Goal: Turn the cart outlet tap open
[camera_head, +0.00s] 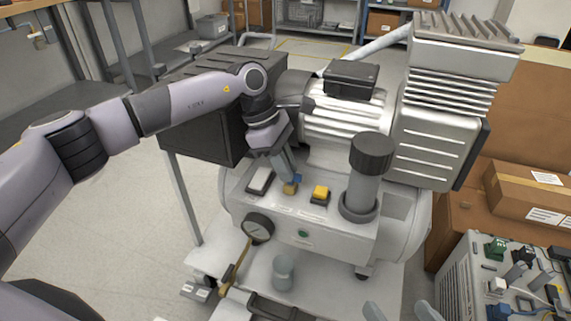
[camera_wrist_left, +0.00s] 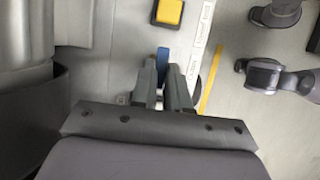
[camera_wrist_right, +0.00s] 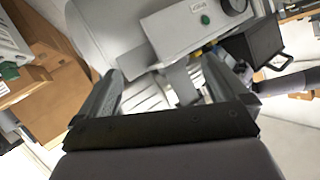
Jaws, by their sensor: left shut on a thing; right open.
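The cart outlet tap shows as a small blue handle (camera_head: 297,179) on the grey top panel of the compressor cart. My left gripper (camera_head: 289,183) reaches down to it from above and hides part of it. In the left wrist view the blue handle (camera_wrist_left: 163,55) sticks out between the left fingertips (camera_wrist_left: 163,68), which are shut on it. A brass-coloured piece (camera_head: 290,189) shows just below the fingers. The exact turn of the tap is hard to tell. My right gripper (camera_head: 400,312) is at the bottom edge, and the right wrist view shows it open and empty (camera_wrist_right: 163,85).
A yellow button (camera_head: 320,192) sits right of the tap, and a grey cylinder with a black cap (camera_head: 368,170) beyond it. A gauge (camera_head: 258,227) is on the panel's front. The motor (camera_head: 345,120) stands behind. Cardboard boxes (camera_head: 530,190) and a device-covered box (camera_head: 455,290) are at right.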

